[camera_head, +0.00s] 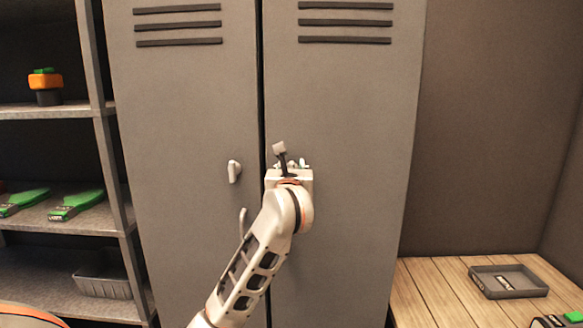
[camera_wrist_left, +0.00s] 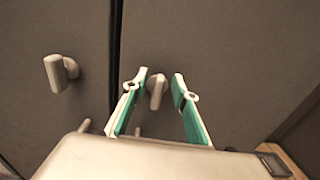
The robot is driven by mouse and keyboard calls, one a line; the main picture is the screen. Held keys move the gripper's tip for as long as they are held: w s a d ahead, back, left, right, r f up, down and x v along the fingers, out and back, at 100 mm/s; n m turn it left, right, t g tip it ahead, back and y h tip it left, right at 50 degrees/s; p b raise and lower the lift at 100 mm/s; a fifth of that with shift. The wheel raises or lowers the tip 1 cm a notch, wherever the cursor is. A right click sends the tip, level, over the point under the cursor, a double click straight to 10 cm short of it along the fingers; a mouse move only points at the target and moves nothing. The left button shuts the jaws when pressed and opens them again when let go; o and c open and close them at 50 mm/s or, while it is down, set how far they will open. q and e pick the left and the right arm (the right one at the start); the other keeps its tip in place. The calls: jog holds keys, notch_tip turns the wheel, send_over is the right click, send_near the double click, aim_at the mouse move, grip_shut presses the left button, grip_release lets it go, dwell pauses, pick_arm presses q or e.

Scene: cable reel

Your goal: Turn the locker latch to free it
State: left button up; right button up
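The grey locker (camera_head: 190,110) has two tall doors. A pale latch (camera_head: 233,171) sits on the left door and hangs roughly upright; it also shows in the left wrist view (camera_wrist_left: 60,72). A second pale latch (camera_wrist_left: 156,90) is on the right door, between my left gripper's fingers. My left gripper (camera_wrist_left: 161,78) points at the door, open, with green-padded fingers on either side of that latch. I cannot tell whether a finger touches it. In the head view my left gripper (camera_head: 291,164) and wrist mostly hide this latch. My right gripper is not in view.
A curved pull handle (camera_head: 243,221) is on the left door, beside my arm. Shelves (camera_head: 60,222) at the left hold green tools, an orange item and a grey bin (camera_head: 103,275). A wooden bench (camera_head: 432,285) at the right carries a grey tray (camera_head: 508,293).

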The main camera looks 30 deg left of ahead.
pick_arm(q)
grip_shut()
